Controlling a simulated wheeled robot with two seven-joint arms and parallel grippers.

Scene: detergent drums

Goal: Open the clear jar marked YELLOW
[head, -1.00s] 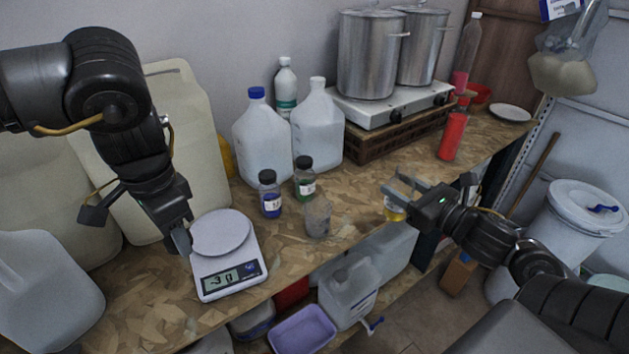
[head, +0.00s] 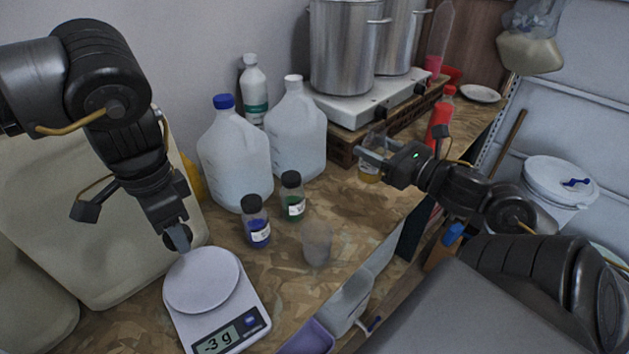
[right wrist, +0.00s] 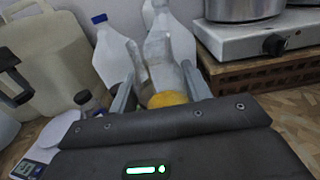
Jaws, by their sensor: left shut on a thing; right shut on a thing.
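The clear jar (head: 369,172), with yellow contents at its bottom, is held upright by my right gripper (head: 366,152) near the table's rear right part. No lid shows on it. It also shows between the fingers in the right wrist view (right wrist: 167,99); its label cannot be read. I cannot tell whether its base touches the table. My left gripper (head: 182,238) is shut, pointing down beside the scale's pan. A dark round thing, seemingly a black lid (head: 173,238), is at its fingertips, partly hidden.
A scale (head: 202,280) reading -3 g stands front left. Black-capped jars of blue (head: 257,222) and green (head: 292,197) and a cloudy empty cup (head: 317,245) stand mid-table. Large jugs (head: 236,155), a hot plate (head: 372,103) with pots and a red bottle (head: 439,118) stand behind. Bare table lies right of the cup.

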